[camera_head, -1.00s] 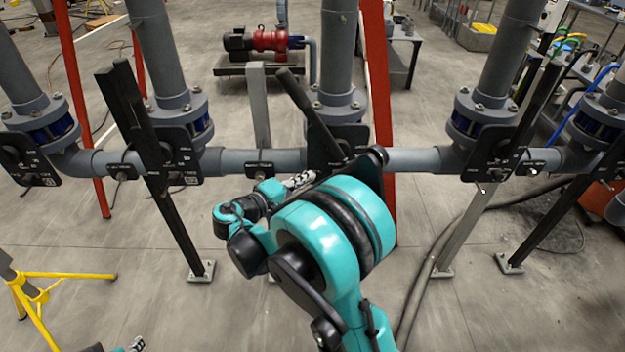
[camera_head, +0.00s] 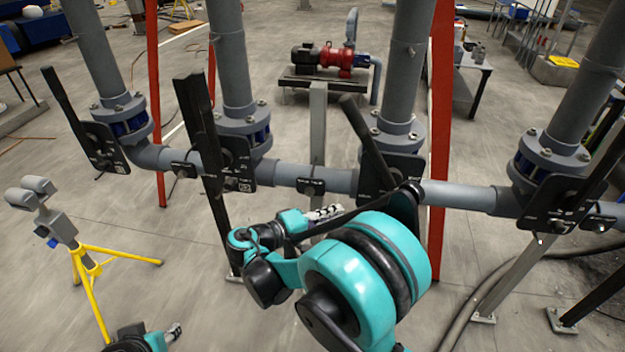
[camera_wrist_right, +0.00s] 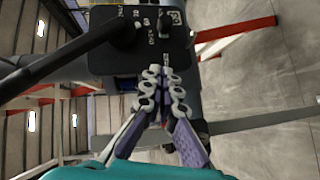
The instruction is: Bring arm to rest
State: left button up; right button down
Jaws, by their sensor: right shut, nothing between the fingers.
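My right arm, teal and black, fills the lower middle of the head view. Its gripper (camera_head: 335,211) is in front of the grey pipe, left of the valve plate (camera_head: 392,180) with a long black lever (camera_head: 363,135). In the right wrist view this gripper (camera_wrist_right: 161,78) has its fingertips together with nothing between them, just below a black plate (camera_wrist_right: 135,38) with white lettering. I cannot tell whether the fingers touch that plate. My left gripper (camera_head: 174,331) shows small at the bottom left of the head view, away from the pipes; its finger opening is unclear.
A grey horizontal pipe (camera_head: 325,179) with several valves and black levers crosses ahead of me. A yellow tripod (camera_head: 88,285) stands at left. Red posts (camera_head: 440,130) rise behind the pipe. A red pump (camera_head: 338,57) stands farther back. Bare floor lies between tripod and pipes.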

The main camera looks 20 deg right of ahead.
jog(key=s+d+f+n+y, duration=0.1)
jog(key=s+f+y, duration=0.2)
jog(key=s+y, duration=0.4)
jog(key=s+a+m+t+y, duration=0.1)
jog(key=s+a+t+y, duration=0.2)
jog(key=s+a+y, duration=0.5)
jog(key=shift+s+a+f+m, duration=0.3)
jog(key=shift+a+f+m, duration=0.1)
jog(key=shift+a, duration=0.1)
dwell(1.2)
